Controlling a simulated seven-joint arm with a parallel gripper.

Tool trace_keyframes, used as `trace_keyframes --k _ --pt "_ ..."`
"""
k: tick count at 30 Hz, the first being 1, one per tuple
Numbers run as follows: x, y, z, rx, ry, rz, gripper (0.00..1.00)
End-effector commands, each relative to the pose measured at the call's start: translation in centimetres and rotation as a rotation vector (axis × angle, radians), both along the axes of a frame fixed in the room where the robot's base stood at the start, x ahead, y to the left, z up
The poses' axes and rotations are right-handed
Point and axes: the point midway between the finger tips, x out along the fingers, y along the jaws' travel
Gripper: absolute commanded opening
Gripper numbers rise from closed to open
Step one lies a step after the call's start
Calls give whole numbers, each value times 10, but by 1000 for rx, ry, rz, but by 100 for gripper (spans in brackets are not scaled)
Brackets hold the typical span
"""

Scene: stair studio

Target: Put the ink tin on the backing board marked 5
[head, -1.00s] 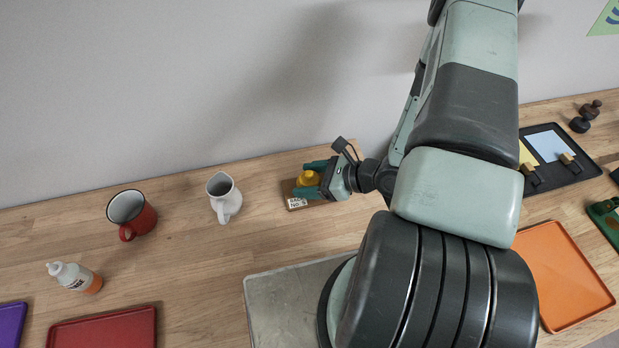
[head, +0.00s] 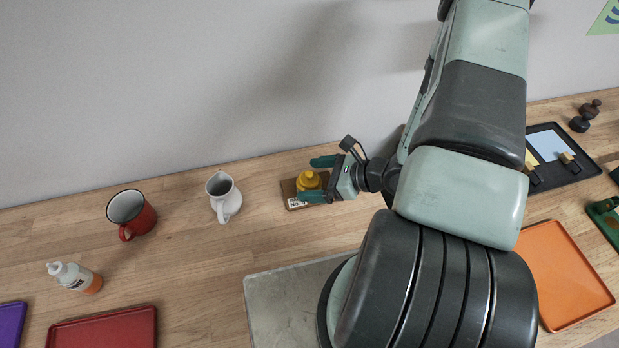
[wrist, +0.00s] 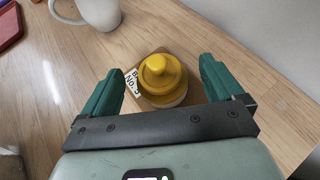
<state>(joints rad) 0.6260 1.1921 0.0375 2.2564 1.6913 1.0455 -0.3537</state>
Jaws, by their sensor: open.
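A yellow tin with a knob on top, which I take for the ink tin (head: 308,181), stands upright on a small brown backing board (head: 288,188). The board's white label shows in the wrist view, partly readable as "No. 5". In the wrist view the yellow tin (wrist: 160,78) sits between the two green fingers of my gripper (wrist: 162,88), with a gap on each side. My gripper (head: 322,179) is open and not touching the tin as far as I can see. The fingers hide part of the board in the head view.
A white jug (head: 224,197) and a red mug (head: 131,214) stand left of the board. A glue-like bottle (head: 75,277) and a red tray (head: 104,330) are further left. An orange tray (head: 562,275) and a black tray (head: 568,178) lie right. The wall is close behind.

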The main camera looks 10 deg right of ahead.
Motion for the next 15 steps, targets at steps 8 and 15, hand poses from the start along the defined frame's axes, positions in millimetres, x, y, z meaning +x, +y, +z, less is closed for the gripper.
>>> trace_keyframes --k 8,15 --pt "-27 -47 30 -2 -2 -5 94" --pt "-43 -72 46 -2 -1 -3 94"
